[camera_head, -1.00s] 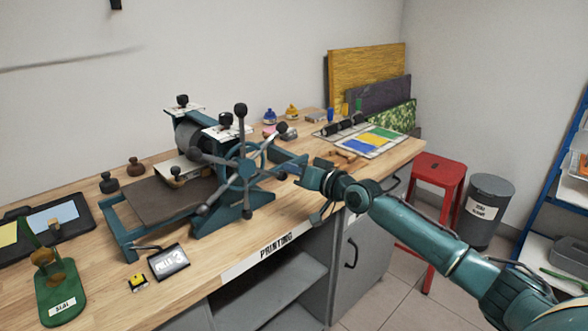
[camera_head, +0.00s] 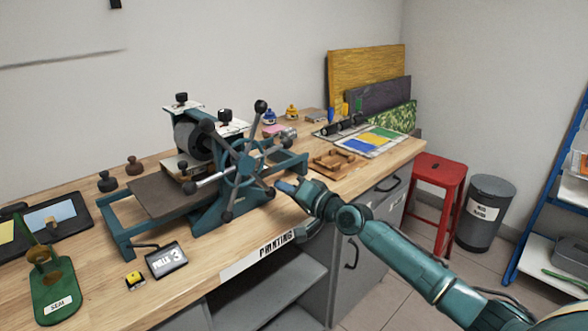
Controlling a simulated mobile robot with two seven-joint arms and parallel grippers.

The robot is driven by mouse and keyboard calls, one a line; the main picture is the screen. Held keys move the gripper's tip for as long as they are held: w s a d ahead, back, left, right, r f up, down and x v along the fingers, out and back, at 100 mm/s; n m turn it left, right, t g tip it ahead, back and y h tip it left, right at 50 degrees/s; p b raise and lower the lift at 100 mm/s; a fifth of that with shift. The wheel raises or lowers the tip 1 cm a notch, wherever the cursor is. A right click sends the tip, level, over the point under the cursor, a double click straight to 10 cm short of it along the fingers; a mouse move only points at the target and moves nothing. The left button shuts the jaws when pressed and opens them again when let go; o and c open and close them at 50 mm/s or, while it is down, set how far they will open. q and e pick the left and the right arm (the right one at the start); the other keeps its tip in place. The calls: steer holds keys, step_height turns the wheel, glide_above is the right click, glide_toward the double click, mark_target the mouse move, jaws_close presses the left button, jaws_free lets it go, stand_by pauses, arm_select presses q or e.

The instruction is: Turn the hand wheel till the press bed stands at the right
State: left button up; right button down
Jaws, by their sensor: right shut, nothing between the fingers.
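The teal press (camera_head: 215,207) stands on the wooden workbench. Its hand wheel (camera_head: 240,168) faces me, with several spokes ending in dark knobs. The flat brown-grey press bed (camera_head: 157,196) sticks out mostly to the left of the rollers; the rails on the right look bare. My right gripper (camera_head: 282,186) is shut and empty beside the lower right of the wheel, close to a knob there. I cannot tell whether it touches that knob. My left gripper is not in view.
A wooden tray (camera_head: 335,164) and coloured sheet (camera_head: 372,140) lie right of the press. A small labelled screen (camera_head: 166,260), yellow button (camera_head: 134,279) and green stand (camera_head: 54,297) are at the front left. A red stool (camera_head: 438,172) and grey bin (camera_head: 484,213) stand right of the bench.

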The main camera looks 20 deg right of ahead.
steer(key=s+a+f+m, duration=0.1)
steer(key=a+m, duration=0.1)
steer(key=a+f+m+p, duration=0.1)
steer(key=a+m, duration=0.2)
steer(key=s+a+f+m+p, duration=0.1)
steer(key=a+m, duration=0.1)
steer(key=shift+s+a+f+m+t+y, duration=0.3)
steer(key=shift+s+f+m, duration=0.05)
steer(key=shift+m, duration=0.05)
steer(key=shift+s+a+m+p, duration=0.3)
steer(key=shift+a+m+p, duration=0.2)
steer(key=shift+a+m, duration=0.35)
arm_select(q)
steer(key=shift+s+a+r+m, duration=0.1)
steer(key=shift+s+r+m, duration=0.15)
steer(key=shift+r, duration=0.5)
arm_select(e)
steer(key=shift+s+a+m, duration=0.2)
steer(key=shift+a+m, duration=0.3)
steer(key=shift+m, duration=0.05)
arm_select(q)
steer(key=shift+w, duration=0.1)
arm_select(e)
steer(key=shift+d, duration=0.1)
